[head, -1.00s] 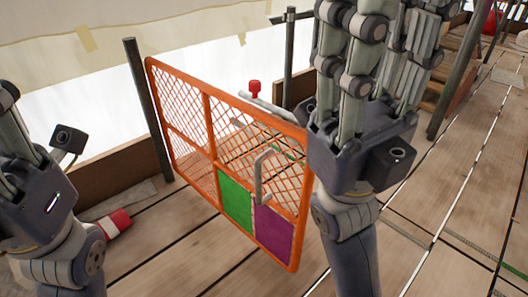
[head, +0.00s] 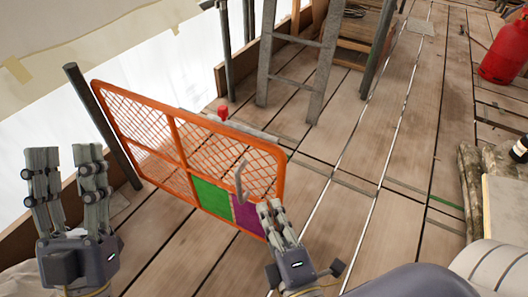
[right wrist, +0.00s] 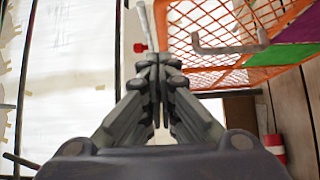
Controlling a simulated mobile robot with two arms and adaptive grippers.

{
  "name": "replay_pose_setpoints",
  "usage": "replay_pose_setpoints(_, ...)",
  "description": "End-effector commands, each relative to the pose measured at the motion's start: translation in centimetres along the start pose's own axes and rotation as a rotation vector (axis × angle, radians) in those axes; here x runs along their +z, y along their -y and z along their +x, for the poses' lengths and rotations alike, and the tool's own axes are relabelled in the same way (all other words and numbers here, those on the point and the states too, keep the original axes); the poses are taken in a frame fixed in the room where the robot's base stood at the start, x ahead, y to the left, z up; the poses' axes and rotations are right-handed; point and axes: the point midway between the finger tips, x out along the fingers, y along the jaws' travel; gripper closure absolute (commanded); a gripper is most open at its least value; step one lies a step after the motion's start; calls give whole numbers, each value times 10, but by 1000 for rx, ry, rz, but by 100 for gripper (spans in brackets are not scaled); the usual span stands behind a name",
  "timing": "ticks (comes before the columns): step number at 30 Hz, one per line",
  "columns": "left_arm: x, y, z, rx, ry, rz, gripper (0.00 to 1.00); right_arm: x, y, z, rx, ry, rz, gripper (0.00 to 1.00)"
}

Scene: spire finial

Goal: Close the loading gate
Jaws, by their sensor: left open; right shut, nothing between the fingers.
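The loading gate (head: 172,135) is an orange mesh frame with a green panel (head: 212,198) and a purple panel (head: 245,213). Its left end is beside a dark post (head: 102,125), and it stands angled out over the planks. A grey handle (head: 240,182) is on its near face; the handle (right wrist: 230,46) also shows in the right wrist view. A red knob (head: 222,112) shows behind the top rail. My right gripper (head: 270,208) is shut and empty, overlapping the gate's lower right part in view; contact cannot be told. My left gripper (head: 66,158) is open and empty, left of the gate.
A ladder-like grey frame (head: 312,62) and dark posts (head: 224,50) stand behind the gate. A red gas cylinder (head: 506,55) is at the far right. Poles and a pale board (head: 505,205) lie at the right. The plank floor (head: 385,150) between is clear.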

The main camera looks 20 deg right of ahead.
Motion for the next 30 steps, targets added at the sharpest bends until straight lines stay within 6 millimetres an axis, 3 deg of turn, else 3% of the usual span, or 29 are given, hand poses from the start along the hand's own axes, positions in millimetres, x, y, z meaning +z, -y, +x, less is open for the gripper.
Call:
replay_pose_setpoints(8,21,2,-1,-5,114,4,58,2,0,10,-3,12,-23,100)
replay_pose_setpoints(17,72,9,-13,-17,394,16,58,2,-2,42,-2,10,-22,100)
replay_pose_setpoints(30,135,20,-64,-41,818,28,58,3,-2,88,-1,9,-22,100)
